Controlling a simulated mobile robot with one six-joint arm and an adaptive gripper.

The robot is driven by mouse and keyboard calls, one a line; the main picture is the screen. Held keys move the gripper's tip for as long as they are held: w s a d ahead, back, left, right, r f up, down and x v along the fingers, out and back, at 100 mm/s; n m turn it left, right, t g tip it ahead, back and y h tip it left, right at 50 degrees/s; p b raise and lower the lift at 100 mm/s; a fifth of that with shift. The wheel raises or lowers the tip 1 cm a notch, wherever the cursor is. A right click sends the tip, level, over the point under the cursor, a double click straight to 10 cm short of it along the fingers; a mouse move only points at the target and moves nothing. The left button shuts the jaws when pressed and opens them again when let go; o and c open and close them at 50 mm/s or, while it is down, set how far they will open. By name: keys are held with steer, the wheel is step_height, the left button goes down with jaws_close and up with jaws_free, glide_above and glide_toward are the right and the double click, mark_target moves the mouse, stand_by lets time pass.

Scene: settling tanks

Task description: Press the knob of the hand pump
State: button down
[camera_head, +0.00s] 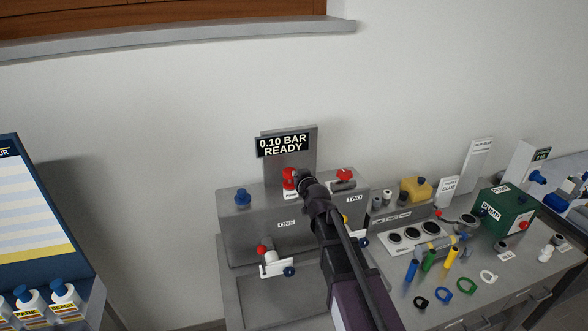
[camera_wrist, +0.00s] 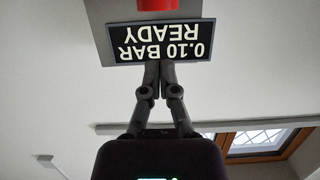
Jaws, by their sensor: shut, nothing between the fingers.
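A red knob (camera_head: 289,179) stands on top of the grey tank unit (camera_head: 240,225), below the display (camera_head: 284,145), which reads "0.10 BAR READY". A white label at its foot is partly hidden, so I cannot read whether it names the hand pump. A red part shows at the top edge of the wrist view (camera_wrist: 156,4). My gripper (camera_head: 306,182) is just right of the red knob in the head view; I cannot tell whether they touch. In the wrist view my gripper's fingers (camera_wrist: 159,68) are together and empty, overlapping the display's edge.
A blue knob (camera_head: 242,197) stands left on the unit and a red valve handle (camera_head: 344,175) right. White valves with red and blue ends are on its front. A green box (camera_head: 507,210) labelled "PUMP" and several small parts lie on the right bench.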

steer(key=shift+v, duration=0.95)
stand_by(1.3)
step_height(320, 180, up, 3)
steer(key=p, duration=0.3)
steer(key=shift+w, duration=0.2)
steer(key=shift+w, duration=0.15)
steer(key=b, duration=0.2)
glide_above(291, 173)
step_height(291, 173, down, 2)
steer(key=shift+w+f, duration=0.1)
steer(key=shift+f, duration=0.15)
steer(key=shift+w+f+b, duration=0.15)
steer(key=shift+f+b, duration=0.2)
steer(key=shift+b, duration=0.05)
steer(key=shift+f+b, duration=0.9)
steer(key=shift+b, duration=0.05)
steer(key=shift+f+b, duration=0.7)
